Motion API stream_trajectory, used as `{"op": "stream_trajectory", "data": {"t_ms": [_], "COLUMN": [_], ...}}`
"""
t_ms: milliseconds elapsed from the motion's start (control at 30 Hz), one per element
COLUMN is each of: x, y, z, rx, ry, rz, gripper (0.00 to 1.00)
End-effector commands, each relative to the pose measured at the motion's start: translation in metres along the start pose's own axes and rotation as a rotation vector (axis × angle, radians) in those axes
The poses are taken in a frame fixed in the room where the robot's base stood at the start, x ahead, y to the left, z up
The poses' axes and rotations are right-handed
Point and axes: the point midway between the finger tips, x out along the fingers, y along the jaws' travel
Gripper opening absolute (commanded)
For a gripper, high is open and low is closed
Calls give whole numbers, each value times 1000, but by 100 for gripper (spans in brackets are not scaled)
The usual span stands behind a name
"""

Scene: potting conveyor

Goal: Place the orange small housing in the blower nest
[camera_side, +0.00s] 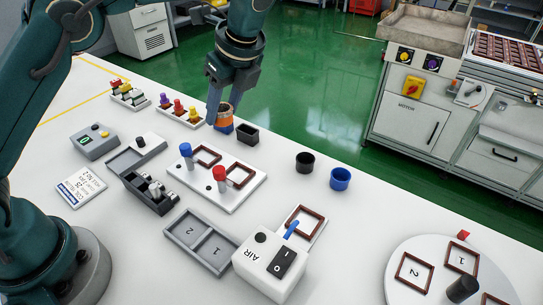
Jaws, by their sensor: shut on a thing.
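My gripper (220,101) is at the back of the white table, pointing down, shut on the orange small housing (224,115). The housing is a short round piece with a dark opening on top. A blue part shows directly below it; I cannot tell whether it belongs to the housing or touches the table. The blower is a white box (268,268) marked AIR, with a black switch and a blue nozzle (291,229). The blower nest is a brown square frame (322,225) on a white plate beside the box, and it looks empty. The gripper is up and left of it.
A small black bin (247,134) stands just right of the housing. A white plate (240,199) with red and blue knobs lies between gripper and blower. Black cup (305,163) and blue cup (340,179) stand right. A round table (411,257) is at lower right.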

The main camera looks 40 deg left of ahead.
Motion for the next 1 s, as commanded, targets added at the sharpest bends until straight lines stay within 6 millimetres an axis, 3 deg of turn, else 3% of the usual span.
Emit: {"op": "stream_trajectory", "data": {"t_ms": [200, 300, 433, 600, 733, 1000], "x": [-20, -30, -39, -44, -43, -20], "y": [-24, -21, -8, 7, 10, 10], "z": [-91, -132, -172, -197, -203, -212], "rx": [682, 893, 1028, 1092, 1104, 1104], "ry": [-18, -21, -23, -21, -20, -20], "rz": [-289, -380, -439, -472, -481, -476], "gripper": [0, 0, 0, 0, 0, 0]}}
